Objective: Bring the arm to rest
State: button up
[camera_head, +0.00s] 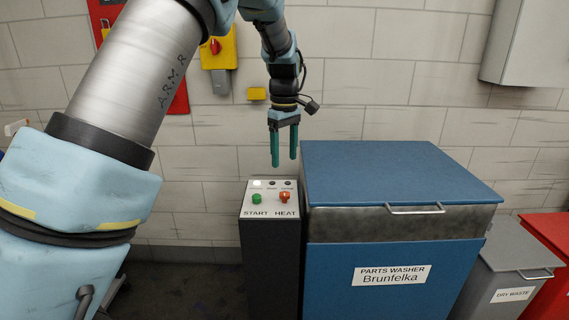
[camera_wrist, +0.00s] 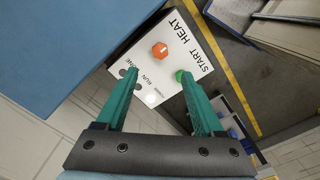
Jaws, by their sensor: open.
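My gripper (camera_head: 284,163) has two green fingers and hangs pointing down above the control box (camera_head: 272,238) in the head view. It is open, with nothing between the fingers. The box's white top panel carries a green START button (camera_head: 256,198), an orange-red HEAT knob (camera_head: 285,197) and a row of small lamps, the left one lit white (camera_head: 257,183). In the wrist view my gripper (camera_wrist: 165,88) is above the same panel. The HEAT knob (camera_wrist: 160,50) shows between the fingers, and the START button (camera_wrist: 181,76) lies close to the right fingertip in the picture.
A blue parts washer (camera_head: 395,275) with its lid down stands right of the control box. A grey dry-waste bin (camera_head: 505,265) and a red container (camera_head: 552,245) are farther right. A tiled wall with a yellow switch box (camera_head: 221,50) is behind. Space above the washer lid is clear.

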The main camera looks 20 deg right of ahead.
dwell(0.4)
jog(key=a+m, duration=0.2)
jog(key=a, duration=1.8)
jog(key=s+a+f+m, duration=0.1)
jog(key=s+a+f, duration=0.1)
jog(key=s+a, duration=0.3)
jog(key=s+a+f+m+t, duration=0.1)
jog(key=s+a, duration=0.5)
jog(key=a, duration=0.6)
jog(key=shift+s+f+m+t, duration=0.15)
jog(key=shift+f+m+t, duration=0.2)
jog(key=shift+m, duration=0.35)
jog(key=shift+c, duration=0.4)
